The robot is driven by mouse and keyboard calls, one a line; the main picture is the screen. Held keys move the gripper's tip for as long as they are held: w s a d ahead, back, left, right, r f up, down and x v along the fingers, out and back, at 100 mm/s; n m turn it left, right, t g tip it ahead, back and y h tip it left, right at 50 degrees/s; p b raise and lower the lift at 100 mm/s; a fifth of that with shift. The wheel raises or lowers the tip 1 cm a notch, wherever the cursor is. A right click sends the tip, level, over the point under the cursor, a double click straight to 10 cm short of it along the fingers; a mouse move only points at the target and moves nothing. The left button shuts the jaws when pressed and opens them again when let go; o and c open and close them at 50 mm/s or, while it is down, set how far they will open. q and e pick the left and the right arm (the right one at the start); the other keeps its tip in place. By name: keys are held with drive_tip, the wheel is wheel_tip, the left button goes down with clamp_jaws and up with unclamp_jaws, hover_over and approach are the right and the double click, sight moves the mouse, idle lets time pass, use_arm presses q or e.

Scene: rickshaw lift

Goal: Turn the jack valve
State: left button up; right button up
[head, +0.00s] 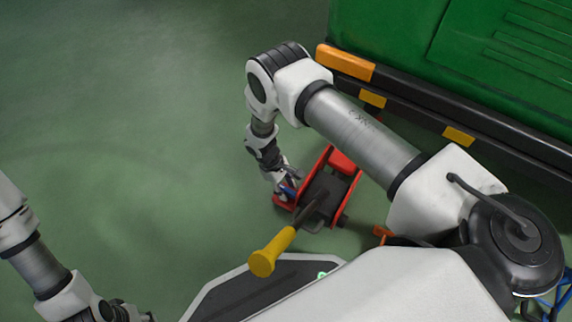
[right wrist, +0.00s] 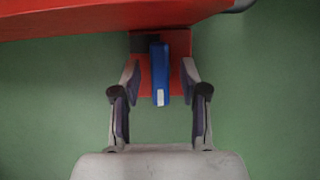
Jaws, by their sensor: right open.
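The red floor jack (head: 341,160) stands on the green floor beside the green vehicle, with its yellow-gripped handle (head: 272,253) sticking up toward me. The blue jack valve (right wrist: 160,75) sits on the jack's red side and points toward the right wrist camera. My right gripper (head: 286,185) is at the jack's left side in the head view. In the right wrist view my right gripper (right wrist: 160,88) is open, one finger on each side of the valve, with gaps between. My left arm shows at the lower left of the head view, but its gripper is out of frame.
The green vehicle (head: 470,45) with a black lower rail and orange blocks (head: 345,63) fills the upper right. The jack handle stands close to my right gripper. The green floor on the left is clear.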

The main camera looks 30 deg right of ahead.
clamp_jaws()
drive_tip(key=shift+m, duration=0.4)
drive_tip(key=m+y, duration=0.1)
drive_tip(key=m, duration=0.2)
drive_tip(key=shift+d+m+y, duration=0.1)
drive_tip(key=shift+m+y, duration=0.2)
drive_tip(key=m, duration=0.2)
drive_tip(key=m+y, duration=0.1)
drive_tip(key=m, duration=0.1)
drive_tip(key=shift+d+r+m+y, duration=0.1)
drive_tip(key=shift+m+y, duration=0.2)
drive_tip(key=m, duration=0.2)
drive_tip(key=m+y+p, duration=0.1)
drive_tip(key=m, duration=0.1)
drive_tip(key=shift+d+y, duration=0.1)
drive_tip(key=shift+y, duration=0.2)
drive_tip(key=shift+m+t+y+p, duration=0.3)
drive_tip(key=shift+m+t+p, duration=0.2)
drive_tip(key=shift+m, duration=0.75)
drive_tip(key=shift+m+t+y+p, duration=0.3)
drive_tip(key=shift+m+t+p, duration=0.15)
drive_tip(key=shift+m, duration=0.8)
